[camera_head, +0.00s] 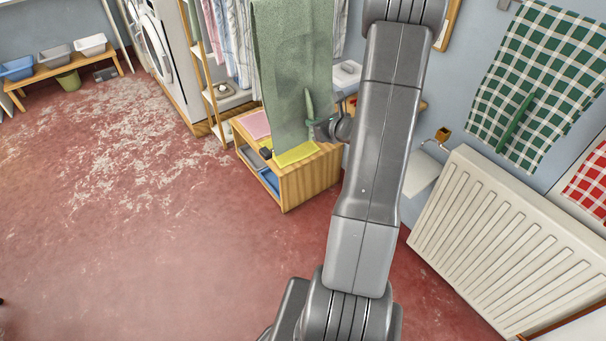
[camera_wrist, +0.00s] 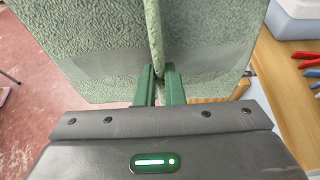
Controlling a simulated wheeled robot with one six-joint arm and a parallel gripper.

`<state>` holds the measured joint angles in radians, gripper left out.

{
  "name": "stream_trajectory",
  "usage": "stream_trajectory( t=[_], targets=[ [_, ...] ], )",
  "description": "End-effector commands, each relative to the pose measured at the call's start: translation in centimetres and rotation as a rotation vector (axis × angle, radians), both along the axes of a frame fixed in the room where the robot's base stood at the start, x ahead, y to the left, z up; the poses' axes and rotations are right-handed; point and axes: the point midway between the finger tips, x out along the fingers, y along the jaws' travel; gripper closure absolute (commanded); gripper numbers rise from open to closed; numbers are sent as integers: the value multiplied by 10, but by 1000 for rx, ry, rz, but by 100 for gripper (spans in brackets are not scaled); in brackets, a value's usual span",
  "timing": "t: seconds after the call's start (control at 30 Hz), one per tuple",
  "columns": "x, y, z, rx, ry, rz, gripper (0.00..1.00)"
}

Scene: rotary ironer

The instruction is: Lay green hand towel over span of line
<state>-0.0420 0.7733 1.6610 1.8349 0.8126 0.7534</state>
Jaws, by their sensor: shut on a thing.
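The green hand towel (camera_head: 285,65) hangs down as a tall sheet in the head view, its top running out of the picture. Its lower part shows over the wooden cabinet. My gripper (camera_head: 310,104) is at the towel's right side, with green fingers upright against the cloth. In the wrist view, my gripper (camera_wrist: 159,78) is shut on a fold of the towel (camera_wrist: 95,45), which spreads out on both sides of the fingers. I cannot make out the line in either view.
A wooden cabinet (camera_head: 312,176) with pink and yellow cloths on top stands below the towel. Striped garments (camera_head: 236,40) hang behind it. A white radiator (camera_head: 490,235) and a green checked cloth (camera_head: 545,75) are at right.

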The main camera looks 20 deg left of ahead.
Motion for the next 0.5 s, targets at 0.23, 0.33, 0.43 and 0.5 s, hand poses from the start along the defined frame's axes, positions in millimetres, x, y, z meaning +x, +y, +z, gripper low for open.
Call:
stream_trajectory(
  t=[0.23, 0.33, 0.43, 0.5],
  targets=[
    [-12, -17, -1, 1, -1, -1, 100],
    [-17, -23, 0, 0, -2, -3, 100],
    [-22, -29, 0, 1, -1, -1, 100],
    [-25, -34, -1, 0, -1, -2, 100]
  ],
)
